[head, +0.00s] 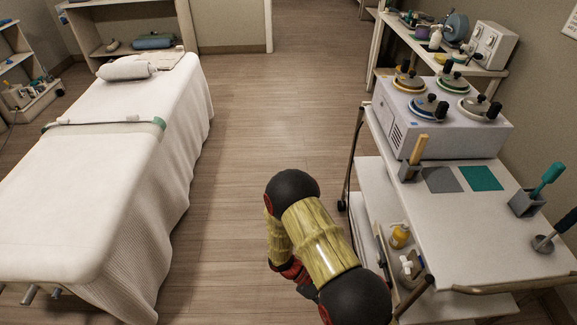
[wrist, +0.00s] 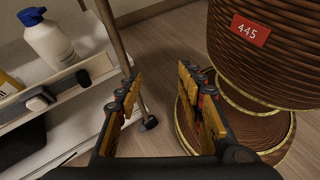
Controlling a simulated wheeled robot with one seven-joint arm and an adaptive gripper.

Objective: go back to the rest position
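My gripper (wrist: 159,82) is open in the wrist view, its two fingers apart with nothing between them. It hangs low over the wooden floor, beside the trolley's leg. In the head view my arm (head: 318,240) is folded at the bottom middle, left of the trolley. The gripper cannot be made out clearly there.
The white trolley (head: 450,262) on the right carries a wax warmer (head: 437,128) with several lidded pots. A white bottle (wrist: 50,42) stands on its shelf, left of my gripper. A draped bed (head: 95,205) fills the left. The floor (head: 265,130) between is clear.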

